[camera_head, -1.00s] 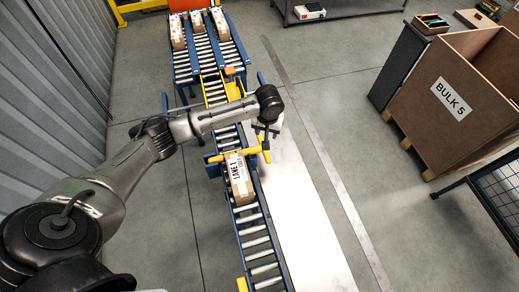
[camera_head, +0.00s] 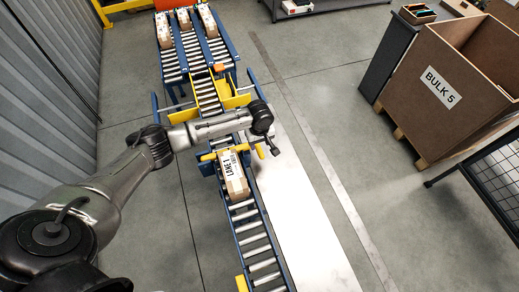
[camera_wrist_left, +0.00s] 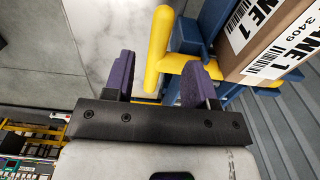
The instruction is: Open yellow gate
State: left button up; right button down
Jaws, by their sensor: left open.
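The yellow gate (camera_head: 226,151) is a yellow bar lying across the roller conveyor, just beyond a brown carton (camera_head: 235,184) marked LANE 1. My left gripper (camera_head: 272,147) is at the right end of the bar, and my wrist hides part of that end. In the left wrist view, the purple fingers of my left gripper (camera_wrist_left: 157,78) are apart. The carton also shows in the wrist view (camera_wrist_left: 262,40). My right gripper is out of view.
The blue-framed conveyor (camera_head: 256,245) runs toward me, with a pale floor strip (camera_head: 300,220) on its right. Several cartons stand on the far lanes (camera_head: 190,58). A large brown BULK 5 box (camera_head: 440,100) stands at the right, with a black mesh rack (camera_head: 490,165) nearer.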

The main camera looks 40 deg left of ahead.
aim_at(260, 150)
pick_arm(q)
jog(key=shift+f+b, duration=0.4)
jog(key=shift+f, duration=2.25)
grip_shut()
